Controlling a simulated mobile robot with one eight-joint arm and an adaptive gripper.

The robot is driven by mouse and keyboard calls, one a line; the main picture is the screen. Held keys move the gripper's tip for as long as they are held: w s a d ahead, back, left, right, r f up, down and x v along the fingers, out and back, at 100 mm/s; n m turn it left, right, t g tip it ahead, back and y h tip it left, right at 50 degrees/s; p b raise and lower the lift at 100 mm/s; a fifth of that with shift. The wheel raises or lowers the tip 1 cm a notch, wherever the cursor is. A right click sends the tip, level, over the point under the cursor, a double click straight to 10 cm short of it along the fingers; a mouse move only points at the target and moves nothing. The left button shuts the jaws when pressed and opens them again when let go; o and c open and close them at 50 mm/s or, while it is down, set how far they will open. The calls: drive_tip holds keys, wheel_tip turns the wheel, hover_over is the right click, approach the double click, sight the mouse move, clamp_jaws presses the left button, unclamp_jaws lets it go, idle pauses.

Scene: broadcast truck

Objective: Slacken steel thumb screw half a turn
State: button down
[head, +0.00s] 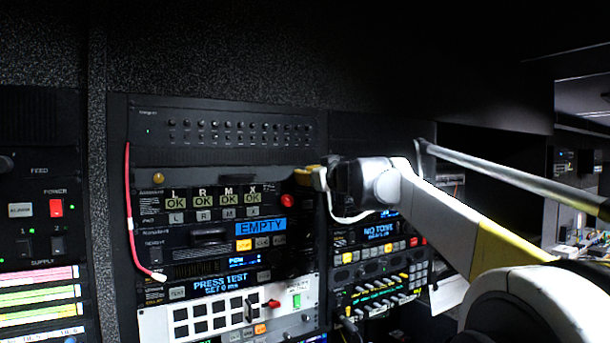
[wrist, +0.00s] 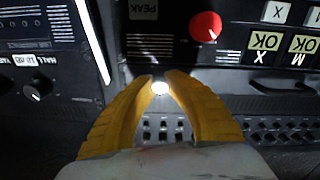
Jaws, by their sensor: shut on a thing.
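The steel thumb screw (wrist: 160,88) shows in the wrist view as a small, bright round head between the fingertips. My gripper (wrist: 160,83) is shut on it, with one yellow finger on each side. In the head view my gripper (head: 316,174) is at the upper right edge of the lit rack unit, close to the panel. The screw is hidden there behind the fingers and wrist. I cannot tell how far the screw is turned.
A red knob (wrist: 206,26) is close to the fingers; it also shows in the head view (head: 287,201). A PEAK button (wrist: 143,10) and OK keys (wrist: 265,41) are nearby. A red cable (head: 128,210) hangs at the left. A brass-coloured knob (head: 158,180) is on the same panel.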

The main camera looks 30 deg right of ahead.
idle(0.3)
drive_tip(key=c, duration=1.3)
unclamp_jaws()
drive_tip(key=s, duration=1.2)
